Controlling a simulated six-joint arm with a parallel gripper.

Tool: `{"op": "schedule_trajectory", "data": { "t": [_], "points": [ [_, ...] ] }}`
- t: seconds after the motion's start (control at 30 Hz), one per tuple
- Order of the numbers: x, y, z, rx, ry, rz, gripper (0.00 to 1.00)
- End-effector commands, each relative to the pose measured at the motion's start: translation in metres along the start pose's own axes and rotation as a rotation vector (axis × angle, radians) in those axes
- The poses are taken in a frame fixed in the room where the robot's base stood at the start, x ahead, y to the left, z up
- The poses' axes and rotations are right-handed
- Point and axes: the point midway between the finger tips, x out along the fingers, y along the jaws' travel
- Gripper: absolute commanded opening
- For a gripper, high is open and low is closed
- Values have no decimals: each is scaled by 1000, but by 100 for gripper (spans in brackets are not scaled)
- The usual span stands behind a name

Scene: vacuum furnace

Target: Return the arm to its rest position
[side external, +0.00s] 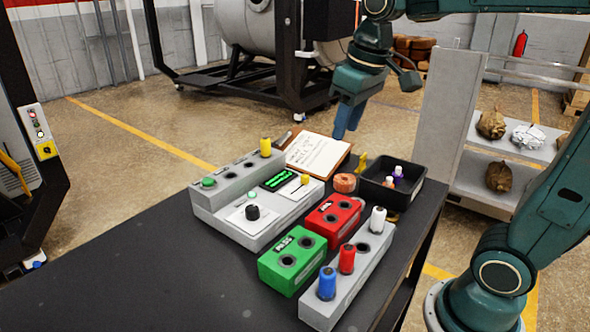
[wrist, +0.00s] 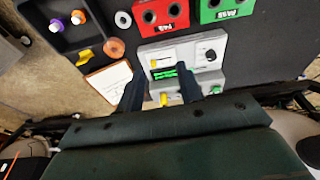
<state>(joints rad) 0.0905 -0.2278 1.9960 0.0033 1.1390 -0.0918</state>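My gripper (side external: 347,118) hangs from the teal arm beyond the far edge of the dark table, above and behind the clipboard in the side view. In the wrist view its two dark fingers (wrist: 162,90) are spread apart with nothing between them. Behind the fingers in that view lies the grey console (side external: 246,218), with its green display (wrist: 163,75) and black knob. The gripper touches nothing that I can see.
A green block (side external: 291,262), red block (side external: 334,222) and grey rack (side external: 360,275) with blue, red and white cylinders stand on the table. A black tray (side external: 425,191) holds small capped items. A copper ring (side external: 344,183) and clipboard (side external: 315,152) lie nearby. The table's front left is clear.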

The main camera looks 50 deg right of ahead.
Motion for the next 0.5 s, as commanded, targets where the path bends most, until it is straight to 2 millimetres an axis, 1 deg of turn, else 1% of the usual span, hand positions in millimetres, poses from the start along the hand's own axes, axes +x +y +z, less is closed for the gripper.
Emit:
{"op": "schedule_trajectory", "data": {
  "t": [0.03, 0.23, 0.5],
  "points": [
    [-2, -4, 11, -2, 22, 0, 36],
    [-3, -14, 52, -1, 97, -3, 36],
    [8, -24, 103, 1, 197, -13, 36]
  ]
}}
